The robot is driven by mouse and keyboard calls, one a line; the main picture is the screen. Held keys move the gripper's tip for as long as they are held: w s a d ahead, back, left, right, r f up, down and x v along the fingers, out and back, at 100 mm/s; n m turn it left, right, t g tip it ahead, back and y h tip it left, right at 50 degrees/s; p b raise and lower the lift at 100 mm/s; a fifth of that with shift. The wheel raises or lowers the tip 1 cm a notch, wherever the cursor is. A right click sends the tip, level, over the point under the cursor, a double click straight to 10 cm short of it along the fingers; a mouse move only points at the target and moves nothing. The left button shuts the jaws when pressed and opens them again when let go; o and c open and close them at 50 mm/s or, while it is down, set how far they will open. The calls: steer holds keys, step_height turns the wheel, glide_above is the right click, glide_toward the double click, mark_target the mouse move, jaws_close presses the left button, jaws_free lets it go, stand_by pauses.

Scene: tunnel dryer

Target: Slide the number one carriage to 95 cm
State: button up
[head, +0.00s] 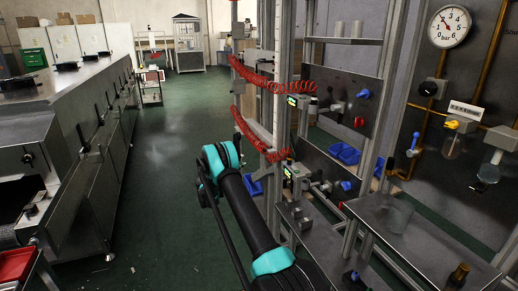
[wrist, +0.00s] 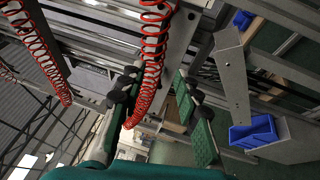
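The upright rail (head: 279,80) stands right of centre in the head view. Two carriage units with small green displays show at it, an upper one (head: 299,102) and a lower one (head: 291,172). Their numbers and the rail's scale are too small to read, so I cannot tell which is number one. My gripper is not clearly visible in the head view, where my arm reaches up beside the lower unit. In the wrist view my gripper (wrist: 158,100) is open, its fingers well apart. A red coiled hose (wrist: 152,60) crosses the space in front of it. I see no carriage clearly held.
Red coiled hoses (head: 262,83) hang across the rail. Right are a panel with valves (head: 345,105), a pressure gauge (head: 449,27) and a metal shelf (head: 430,235). Blue bins (wrist: 254,133) sit nearby. A long steel machine (head: 75,105) stands left. The green floor (head: 180,150) between is clear.

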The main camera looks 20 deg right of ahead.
mark_target(261, 147)
steer(key=x, duration=1.7)
jaws_close()
